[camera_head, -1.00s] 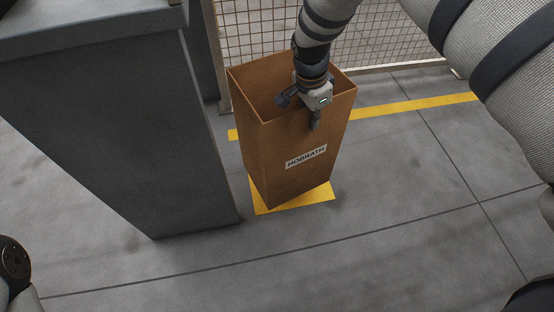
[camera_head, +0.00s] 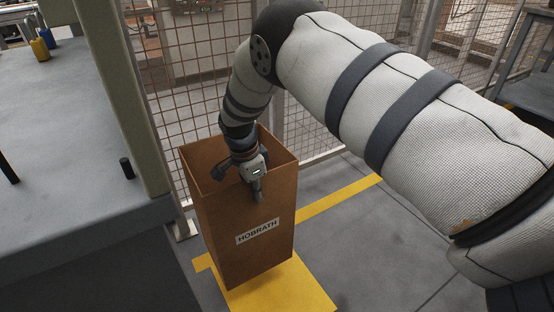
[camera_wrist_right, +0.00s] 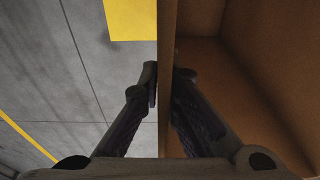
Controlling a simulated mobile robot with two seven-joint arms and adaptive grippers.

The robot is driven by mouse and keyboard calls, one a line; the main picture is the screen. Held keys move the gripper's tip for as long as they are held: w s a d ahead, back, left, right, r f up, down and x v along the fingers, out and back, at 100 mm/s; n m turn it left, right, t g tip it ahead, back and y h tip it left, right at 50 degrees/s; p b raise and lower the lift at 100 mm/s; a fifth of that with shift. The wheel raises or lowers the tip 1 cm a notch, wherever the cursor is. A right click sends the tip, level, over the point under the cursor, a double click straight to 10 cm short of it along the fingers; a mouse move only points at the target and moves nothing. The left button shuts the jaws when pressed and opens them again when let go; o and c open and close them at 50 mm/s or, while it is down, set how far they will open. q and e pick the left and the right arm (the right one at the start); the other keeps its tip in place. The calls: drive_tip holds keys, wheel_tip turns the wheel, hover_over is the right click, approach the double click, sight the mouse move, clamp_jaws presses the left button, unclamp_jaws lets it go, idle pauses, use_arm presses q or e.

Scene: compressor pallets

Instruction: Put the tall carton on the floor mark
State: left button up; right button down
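The tall carton (camera_head: 240,240), brown and open-topped with a HOBRATH label, is upright in the head view, left of centre. My right gripper (camera_head: 240,182) is shut on its near upper wall, one finger inside and one outside. The right wrist view shows the fingers (camera_wrist_right: 165,80) on both sides of the carton wall (camera_wrist_right: 166,110). The yellow floor mark (camera_head: 290,291) shows below and right of the carton, which hides part of it. In the right wrist view the mark (camera_wrist_right: 131,18) lies outside the carton. I cannot tell whether the carton's base touches the floor. My left gripper is out of view.
A grey-topped table (camera_head: 70,140) with a post stands close on the left. A mesh fence (camera_head: 185,80) runs behind the carton. A yellow floor line (camera_head: 340,199) passes behind it. Open grey floor (camera_head: 370,255) lies to the right.

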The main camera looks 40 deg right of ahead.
drive_tip(key=s+d+f, duration=0.3)
drive_tip(key=s+f, duration=0.9)
drive_tip(key=shift+s+d+f, duration=0.15)
drive_tip(key=shift+s+f, duration=0.05)
drive_tip(key=shift+s, duration=0.1)
drive_tip(key=shift+f+b, duration=0.15)
drive_tip(key=shift+b, duration=0.15)
drive_tip(key=c, duration=1.8)
unclamp_jaws()
